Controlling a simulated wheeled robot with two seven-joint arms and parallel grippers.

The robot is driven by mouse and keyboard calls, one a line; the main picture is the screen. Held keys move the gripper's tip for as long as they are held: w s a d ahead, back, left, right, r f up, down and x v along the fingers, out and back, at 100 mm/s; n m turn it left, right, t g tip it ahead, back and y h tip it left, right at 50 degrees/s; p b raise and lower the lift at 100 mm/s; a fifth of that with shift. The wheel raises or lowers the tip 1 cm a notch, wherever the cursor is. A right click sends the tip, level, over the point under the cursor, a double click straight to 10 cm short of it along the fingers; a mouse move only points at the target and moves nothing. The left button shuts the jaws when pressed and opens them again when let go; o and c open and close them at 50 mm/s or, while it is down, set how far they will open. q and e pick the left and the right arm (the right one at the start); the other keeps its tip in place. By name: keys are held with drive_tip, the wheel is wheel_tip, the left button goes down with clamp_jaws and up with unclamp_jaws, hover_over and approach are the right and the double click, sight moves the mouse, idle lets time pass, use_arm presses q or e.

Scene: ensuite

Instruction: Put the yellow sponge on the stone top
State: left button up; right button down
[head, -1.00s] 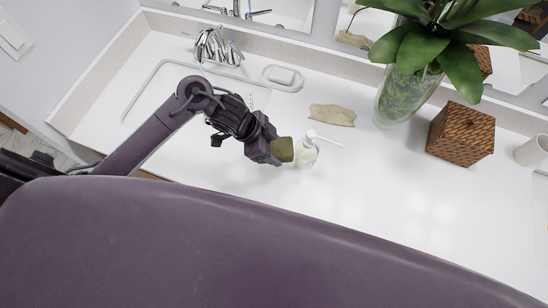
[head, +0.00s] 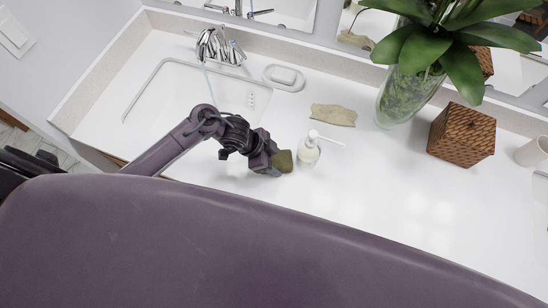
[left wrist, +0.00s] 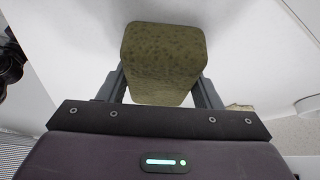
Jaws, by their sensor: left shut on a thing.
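The yellow sponge (head: 283,161) looks olive-yellow and is held at the end of my left arm. My left gripper (head: 272,163) is shut on it, over the white counter just left of the soap bottle. In the left wrist view the sponge (left wrist: 163,62) sits between the two fingers (left wrist: 160,88). The stone top (head: 240,196) is the white counter around the sink; its surface is bare below and right of the sponge. I cannot tell whether the sponge touches the counter. My right gripper is not in view.
A white soap pump bottle (head: 308,151) stands close right of the sponge. A beige stone-like piece (head: 333,115), a soap dish (head: 284,78), a sink (head: 165,95) with a tap (head: 215,46), a plant vase (head: 408,92) and a woven box (head: 461,134) stand behind. The front right counter is clear.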

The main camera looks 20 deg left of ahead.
use_arm(q)
drive_tip(key=o, duration=0.9)
drive_tip(key=shift+r, duration=0.2)
drive_tip(key=shift+a+r, duration=0.2)
drive_tip(key=b+v, duration=0.1)
drive_tip(key=v, duration=1)
drive_tip(key=shift+s+r, duration=0.1)
drive_tip(key=shift+r, duration=0.15)
